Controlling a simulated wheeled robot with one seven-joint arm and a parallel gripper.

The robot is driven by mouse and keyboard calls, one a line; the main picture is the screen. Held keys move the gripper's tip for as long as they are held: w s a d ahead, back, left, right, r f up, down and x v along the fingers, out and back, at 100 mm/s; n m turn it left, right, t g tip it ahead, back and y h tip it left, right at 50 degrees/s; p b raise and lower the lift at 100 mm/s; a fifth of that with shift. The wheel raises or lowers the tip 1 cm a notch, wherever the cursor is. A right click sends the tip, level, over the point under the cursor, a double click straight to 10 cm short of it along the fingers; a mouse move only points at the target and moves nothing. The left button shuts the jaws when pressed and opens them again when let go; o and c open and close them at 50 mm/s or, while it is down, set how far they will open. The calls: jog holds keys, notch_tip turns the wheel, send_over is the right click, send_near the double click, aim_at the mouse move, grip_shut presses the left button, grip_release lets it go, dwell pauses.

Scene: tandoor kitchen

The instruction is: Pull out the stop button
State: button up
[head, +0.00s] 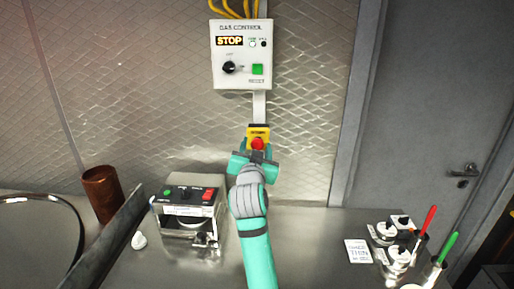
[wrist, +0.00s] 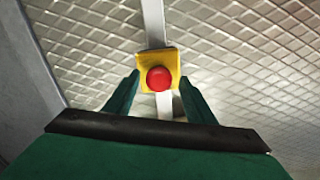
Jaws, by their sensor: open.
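The stop button is a round red knob (head: 258,143) on a yellow box (head: 259,131), fixed to the wall on a vertical white conduit below the gas control panel. In the wrist view the red knob (wrist: 158,78) and its yellow box (wrist: 172,58) show near the centre. My gripper (head: 257,150) is in front of the button in the head view. In the wrist view my gripper (wrist: 157,95) has its green fingers apart, one on each side of the red knob. I cannot tell whether the fingers touch it. Nothing is between the fingertips except the view of the button.
A gas control panel (head: 241,54) hangs above. A steel appliance (head: 188,213) with switches stands on the counter (head: 300,250) to the left, near a copper cup (head: 102,192). White items (head: 386,232) and red and green handled tools lie right, before a grey door (head: 430,100).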

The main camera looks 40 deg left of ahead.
jog(key=shift+w, duration=0.2)
grip_shut()
jog(key=shift+s+d, duration=0.35)
jog(key=shift+s, duration=0.3)
jog(key=shift+w, duration=0.1)
grip_release()
jog(key=shift+d, duration=0.2)
jog(key=shift+a, duration=0.15)
jog(key=shift+s, duration=0.2)
